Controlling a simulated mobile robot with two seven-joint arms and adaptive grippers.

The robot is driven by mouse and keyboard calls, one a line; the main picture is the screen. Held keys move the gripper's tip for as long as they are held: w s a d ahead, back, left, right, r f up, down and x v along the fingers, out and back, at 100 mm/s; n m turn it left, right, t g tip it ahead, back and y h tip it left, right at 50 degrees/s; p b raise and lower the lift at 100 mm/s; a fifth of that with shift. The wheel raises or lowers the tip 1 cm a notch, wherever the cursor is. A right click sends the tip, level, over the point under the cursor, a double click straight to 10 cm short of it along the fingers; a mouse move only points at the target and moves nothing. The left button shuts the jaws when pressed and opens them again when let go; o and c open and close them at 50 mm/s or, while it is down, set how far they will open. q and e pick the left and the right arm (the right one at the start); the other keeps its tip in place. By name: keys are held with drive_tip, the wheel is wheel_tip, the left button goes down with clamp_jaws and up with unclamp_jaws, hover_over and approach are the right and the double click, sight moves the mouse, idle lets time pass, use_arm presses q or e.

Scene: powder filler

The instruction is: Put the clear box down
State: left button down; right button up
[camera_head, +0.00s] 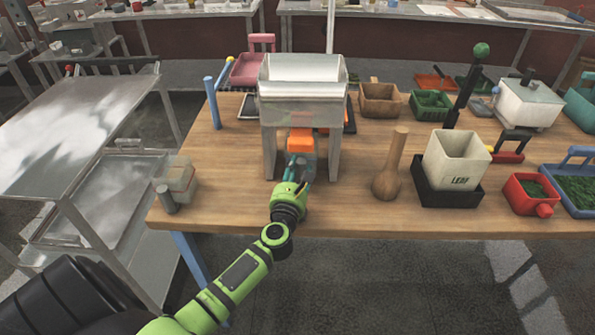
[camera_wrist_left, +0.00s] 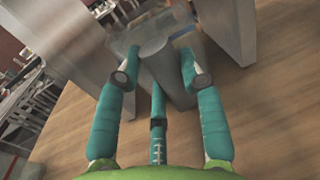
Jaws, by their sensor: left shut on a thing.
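My left gripper (camera_head: 297,168) reaches in between the legs of the metal powder filler (camera_head: 302,85). In the left wrist view, its teal fingers (camera_wrist_left: 161,79) are shut on the grey cylindrical handle (camera_wrist_left: 163,66) of a clear box. The held clear box (camera_head: 303,148) is under the filler hopper, with something orange (camera_head: 301,135) at its top; my fingers and the filler partly hide it. I cannot tell whether its bottom touches the table. A second clear box (camera_head: 178,173) with a grey handle stands at the table's left edge. My right gripper is not in view.
The filler's metal legs stand close on both sides of my fingers. A wooden pestle-shaped thing (camera_head: 391,165) and a white bin (camera_head: 455,161) on a black base stand to the right. Bare wooden table (camera_head: 235,170) lies between filler and second box.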

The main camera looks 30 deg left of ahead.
use_arm(q)
drive_tip(key=c, duration=0.8)
unclamp_jaws()
drive_tip(key=shift+r+p, duration=0.25)
drive_tip(key=shift+p, duration=0.05)
drive_tip(key=shift+r+p, duration=0.4)
drive_tip(key=shift+r, duration=0.05)
drive_tip(key=b+v, duration=0.1)
drive_tip(key=v, duration=0.4)
drive_tip(key=b+v, duration=0.1)
drive_tip(key=v, duration=0.5)
drive_tip(key=shift+s+f, duration=0.1)
drive_tip(key=shift+f, duration=0.15)
drive_tip(key=shift+s+d+r, duration=0.1)
drive_tip(key=shift+s+d, duration=0.1)
drive_tip(key=shift+s, duration=0.25)
